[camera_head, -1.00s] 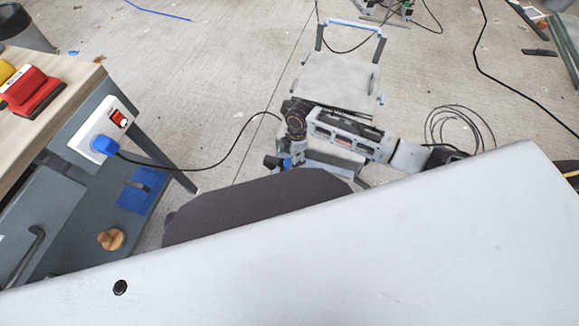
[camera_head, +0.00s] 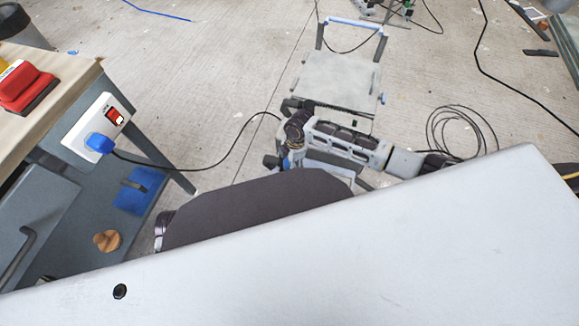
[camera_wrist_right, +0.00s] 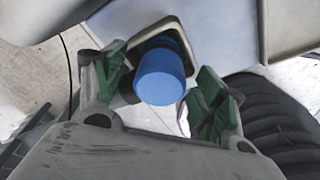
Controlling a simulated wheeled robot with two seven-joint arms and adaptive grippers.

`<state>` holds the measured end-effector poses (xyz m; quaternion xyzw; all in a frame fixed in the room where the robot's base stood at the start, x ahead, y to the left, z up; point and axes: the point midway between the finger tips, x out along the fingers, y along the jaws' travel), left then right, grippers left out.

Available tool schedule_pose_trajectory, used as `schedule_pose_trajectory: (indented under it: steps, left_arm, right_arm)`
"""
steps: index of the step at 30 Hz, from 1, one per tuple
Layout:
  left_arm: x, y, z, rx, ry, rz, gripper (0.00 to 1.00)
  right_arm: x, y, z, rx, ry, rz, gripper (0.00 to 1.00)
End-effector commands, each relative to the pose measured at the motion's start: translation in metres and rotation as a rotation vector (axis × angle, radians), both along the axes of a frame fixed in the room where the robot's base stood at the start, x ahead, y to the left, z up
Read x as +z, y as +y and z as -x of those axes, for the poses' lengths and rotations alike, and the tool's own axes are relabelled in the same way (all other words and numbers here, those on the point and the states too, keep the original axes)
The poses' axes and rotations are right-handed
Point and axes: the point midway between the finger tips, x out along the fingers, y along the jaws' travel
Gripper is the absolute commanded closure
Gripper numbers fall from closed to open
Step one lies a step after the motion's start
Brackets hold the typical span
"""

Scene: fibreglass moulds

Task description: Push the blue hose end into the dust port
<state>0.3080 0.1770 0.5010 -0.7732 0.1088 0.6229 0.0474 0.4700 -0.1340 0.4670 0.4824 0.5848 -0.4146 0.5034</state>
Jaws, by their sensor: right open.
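In the right wrist view a blue round hose end (camera_wrist_right: 160,80) points toward the camera. It sits in front of a pale squarish collar (camera_wrist_right: 180,32), which may be the dust port. I cannot tell how deep the blue end goes into it. My right gripper (camera_wrist_right: 163,95) is open, with a green-padded finger on each side of the blue end and visible gaps. In the head view my right gripper (camera_head: 288,160) is small and partly hidden beside the grey machine (camera_head: 335,80). My left gripper is not identifiable.
A workbench (camera_head: 60,75) at the left holds a red tool (camera_head: 25,88). A blue plug (camera_head: 99,143) sits in a socket on its side, with a black cable running to the machine. A coiled black cable (camera_head: 462,125) lies on the floor. A dark ribbed round thing (camera_wrist_right: 280,115) is close on the right.

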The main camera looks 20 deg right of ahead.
Motion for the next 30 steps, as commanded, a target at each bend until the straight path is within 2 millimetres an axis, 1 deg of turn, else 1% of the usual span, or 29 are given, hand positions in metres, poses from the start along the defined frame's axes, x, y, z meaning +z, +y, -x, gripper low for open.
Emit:
schedule_pose_trajectory:
  steps: [9,10,18,21,30]
  left_arm:
    - [-0.0003,0.0002,-0.0023,0.000,-0.003,-0.001,0.60]
    - [-0.0003,0.0002,-0.0024,0.000,-0.003,-0.001,0.60]
    - [-0.0006,0.0003,-0.0029,0.000,-0.004,-0.002,0.60]
    - [-0.0005,0.0003,-0.0030,0.000,-0.005,-0.002,0.60]
    - [0.0000,0.0004,-0.0032,0.000,-0.005,-0.002,0.60]
  right_arm:
    - [0.0003,-0.0003,0.0002,0.000,0.000,0.000,0.29]
    - [0.0004,-0.0003,0.0001,0.000,0.000,0.000,0.31]
    - [0.0004,-0.0004,0.0001,0.000,0.001,0.001,0.65]
    - [0.0003,-0.0004,0.0001,0.000,0.001,0.001,0.76]
    - [0.0021,-0.0003,-0.0001,0.000,0.000,0.001,0.76]
